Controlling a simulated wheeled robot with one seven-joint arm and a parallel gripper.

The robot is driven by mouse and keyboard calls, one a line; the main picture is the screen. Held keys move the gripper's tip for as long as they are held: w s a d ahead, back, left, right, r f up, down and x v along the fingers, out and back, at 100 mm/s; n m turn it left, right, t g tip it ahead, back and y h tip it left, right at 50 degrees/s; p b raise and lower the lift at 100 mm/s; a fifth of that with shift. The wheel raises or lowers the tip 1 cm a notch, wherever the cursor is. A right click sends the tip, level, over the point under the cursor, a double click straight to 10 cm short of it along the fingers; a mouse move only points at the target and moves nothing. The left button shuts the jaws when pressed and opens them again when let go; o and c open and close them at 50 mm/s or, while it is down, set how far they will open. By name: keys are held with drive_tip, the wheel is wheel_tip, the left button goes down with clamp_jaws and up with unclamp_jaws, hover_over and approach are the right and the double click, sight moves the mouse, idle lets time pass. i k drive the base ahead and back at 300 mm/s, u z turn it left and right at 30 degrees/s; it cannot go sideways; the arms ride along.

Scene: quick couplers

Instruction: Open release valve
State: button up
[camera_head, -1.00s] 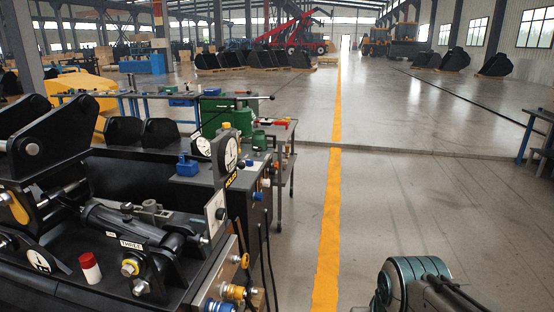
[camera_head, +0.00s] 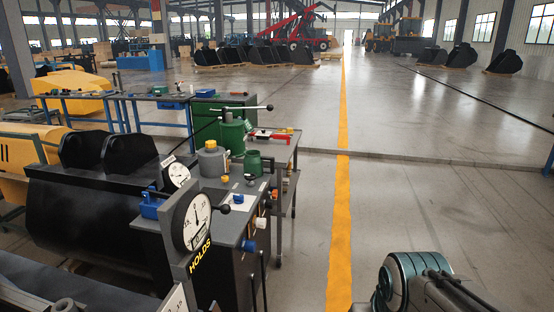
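I cannot tell for sure which part is the release valve. A grey bench (camera_head: 215,238) left of centre carries a green pump body (camera_head: 231,137) with a long lever (camera_head: 240,109). A grey cylinder with a yellow top (camera_head: 212,159) stands in front of it. A black ball-ended handle (camera_head: 224,209) is beside the dial marked "HOLDS" (camera_head: 196,221). Part of my arm shows at the bottom right. My gripper is not in view.
A second gauge (camera_head: 178,174) and a blue block (camera_head: 153,206) are on the bench's left. A black bucket (camera_head: 88,215) stands further left. The floor around the yellow line (camera_head: 341,190) is clear.

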sight(250, 175)
drive_tip(key=i, duration=2.95)
drive_tip(key=u, duration=0.4)
